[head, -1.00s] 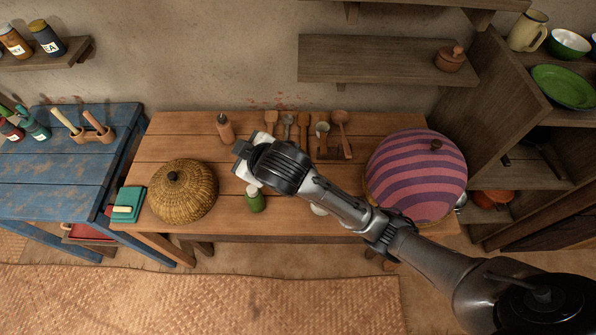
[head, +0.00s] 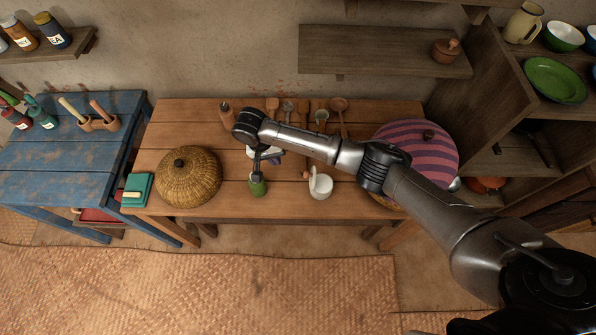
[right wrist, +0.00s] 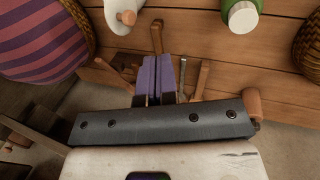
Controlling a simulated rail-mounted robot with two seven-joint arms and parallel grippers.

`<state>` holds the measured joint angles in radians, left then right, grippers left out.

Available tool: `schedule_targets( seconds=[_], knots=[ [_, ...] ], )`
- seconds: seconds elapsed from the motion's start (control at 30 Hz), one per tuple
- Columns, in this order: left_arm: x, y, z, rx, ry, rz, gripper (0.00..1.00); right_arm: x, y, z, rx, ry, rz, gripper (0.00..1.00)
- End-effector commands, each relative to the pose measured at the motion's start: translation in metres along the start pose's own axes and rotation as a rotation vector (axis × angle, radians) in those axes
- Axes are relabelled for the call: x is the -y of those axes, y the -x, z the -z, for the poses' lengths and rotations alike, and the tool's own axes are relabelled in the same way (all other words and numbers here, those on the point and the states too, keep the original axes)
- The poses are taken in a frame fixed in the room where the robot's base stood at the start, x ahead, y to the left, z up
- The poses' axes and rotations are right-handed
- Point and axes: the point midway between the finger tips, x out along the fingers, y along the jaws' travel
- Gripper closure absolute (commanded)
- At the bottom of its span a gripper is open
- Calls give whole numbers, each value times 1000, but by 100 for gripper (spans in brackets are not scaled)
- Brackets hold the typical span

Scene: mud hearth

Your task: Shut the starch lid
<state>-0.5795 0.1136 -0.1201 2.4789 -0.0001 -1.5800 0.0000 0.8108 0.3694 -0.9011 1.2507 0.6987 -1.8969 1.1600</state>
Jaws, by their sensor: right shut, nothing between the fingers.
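A small white pot (head: 320,187) stands near the front of the wooden table, right of the green bottle. A pale raised piece stands at its left edge, seemingly its lid; whether it is the starch lid I cannot tell. The right wrist view shows the white pot (right wrist: 118,20) with a tan knob at the top edge. My right gripper (right wrist: 159,62) is shut and empty, its purple fingers side by side over the table. In the head view my right gripper (head: 272,158) is left of the pot, apart from it, partly hidden by my arm. My left gripper is not in view.
The green bottle (head: 258,187) stands close to my right gripper. A woven basket dome (head: 188,177) is at the left, a striped dome (head: 418,140) at the right. Wooden utensils (head: 338,106) line the back. A teal block (head: 137,188) sits at the table's left edge.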

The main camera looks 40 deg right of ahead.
Motion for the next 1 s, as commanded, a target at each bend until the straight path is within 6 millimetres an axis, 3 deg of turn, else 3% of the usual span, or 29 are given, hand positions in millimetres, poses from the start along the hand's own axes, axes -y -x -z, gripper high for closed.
schedule_targets(
  seconds=[0.27, 0.73, 1.0],
  knots=[
    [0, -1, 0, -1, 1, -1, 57, 0, -18, 0, 0, -64, -2, 100],
    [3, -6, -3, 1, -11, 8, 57, 0, -103, 1, -2, -62, -1, 100],
    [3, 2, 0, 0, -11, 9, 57, -28, -114, 0, -4, -60, 1, 100]
  ],
)
